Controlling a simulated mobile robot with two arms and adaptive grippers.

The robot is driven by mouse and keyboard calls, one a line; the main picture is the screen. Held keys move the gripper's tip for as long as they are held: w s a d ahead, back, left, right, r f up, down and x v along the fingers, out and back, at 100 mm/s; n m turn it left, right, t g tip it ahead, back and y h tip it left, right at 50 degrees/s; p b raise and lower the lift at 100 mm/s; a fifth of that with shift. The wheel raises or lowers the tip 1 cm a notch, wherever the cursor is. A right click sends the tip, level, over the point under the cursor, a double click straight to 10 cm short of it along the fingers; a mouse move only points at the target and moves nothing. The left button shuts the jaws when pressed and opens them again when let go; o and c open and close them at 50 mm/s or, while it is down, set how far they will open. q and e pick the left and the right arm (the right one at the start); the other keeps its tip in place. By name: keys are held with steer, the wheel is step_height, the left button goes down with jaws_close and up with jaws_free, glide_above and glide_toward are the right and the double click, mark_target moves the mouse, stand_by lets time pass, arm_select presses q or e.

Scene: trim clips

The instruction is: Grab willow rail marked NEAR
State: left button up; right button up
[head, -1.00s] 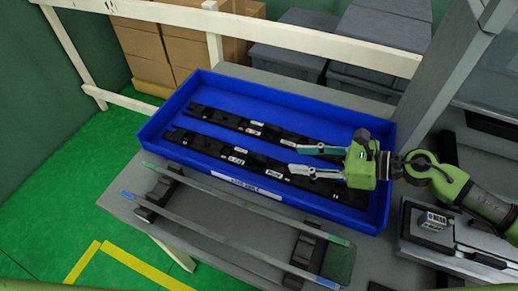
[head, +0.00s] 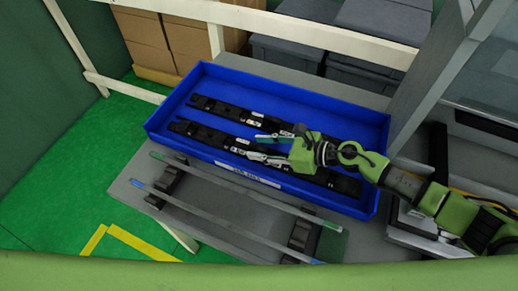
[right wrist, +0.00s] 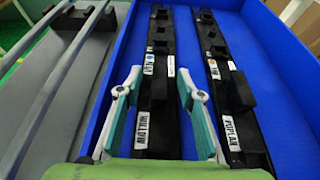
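Two black rails lie side by side in a blue tray (head: 160,125). In the right wrist view the left rail (right wrist: 160,90) has a label reading WILLOW. The right rail (right wrist: 238,95) reads POPLAR. Smaller labels on both are too small to read surely. In the head view the willow rail (head: 205,134) is nearer the tray's front wall and the poplar rail (head: 222,108) lies behind. My right gripper (head: 251,146) is open, its fingers (right wrist: 157,100) on either side of the willow rail as seen from the wrist. Its height above the rail is unclear. My left gripper is out of view.
Two thin strips (head: 225,182) with coloured ends lie across dark supports (head: 165,183) in front of the tray on the grey table (head: 130,182). Grey bins (head: 375,30) and cardboard boxes (head: 160,40) stand behind a white rail. A grey post (head: 435,80) rises at the right.

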steer(key=shift+w+a+f, duration=0.15)
steer(key=shift+a+f, duration=0.05)
steer(key=shift+a, duration=0.1)
jaws_close()
steer(key=shift+r, duration=0.2)
